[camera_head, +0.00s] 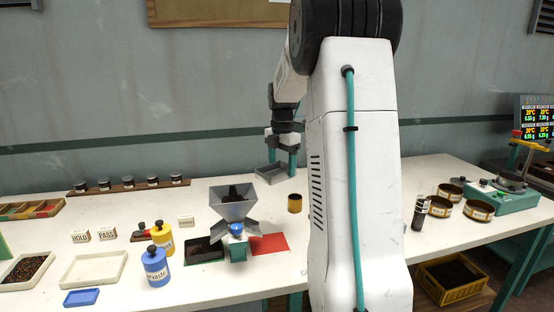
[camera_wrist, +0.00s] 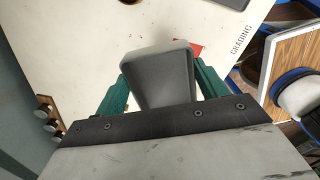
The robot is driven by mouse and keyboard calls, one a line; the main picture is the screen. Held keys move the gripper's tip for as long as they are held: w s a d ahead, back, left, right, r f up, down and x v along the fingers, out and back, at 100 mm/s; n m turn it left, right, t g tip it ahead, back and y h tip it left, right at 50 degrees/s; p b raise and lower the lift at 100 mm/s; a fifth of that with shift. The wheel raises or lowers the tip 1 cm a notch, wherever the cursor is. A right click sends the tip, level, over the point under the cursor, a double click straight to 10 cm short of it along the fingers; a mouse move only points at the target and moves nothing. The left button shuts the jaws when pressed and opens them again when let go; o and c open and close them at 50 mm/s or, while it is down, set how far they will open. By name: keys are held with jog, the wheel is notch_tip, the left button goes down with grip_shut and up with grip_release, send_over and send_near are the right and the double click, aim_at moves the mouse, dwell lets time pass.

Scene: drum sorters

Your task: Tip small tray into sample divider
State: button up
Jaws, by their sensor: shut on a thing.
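My gripper (camera_head: 281,160) is shut on the small grey tray (camera_head: 271,174) and holds it above the table, up and to the right of the sample divider's hopper. In the wrist view the grey tray (camera_wrist: 162,75) sits between the two green fingers; I cannot tell whether anything lies in it. A black tray (camera_head: 204,249) lies left of the base and a red one (camera_head: 268,244) right.
Yellow (camera_head: 162,238) and blue (camera_head: 155,266) bottles stand left of the divider. A small amber-coloured cup (camera_head: 295,203) stands to its right. Brass-rimmed sieves (camera_head: 478,210) are far right. A row of jars (camera_head: 128,184) lines the back left. My arm hides the table's middle.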

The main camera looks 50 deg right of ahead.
jog(key=shift+r, duration=0.15)
jog(key=shift+r, duration=1.9)
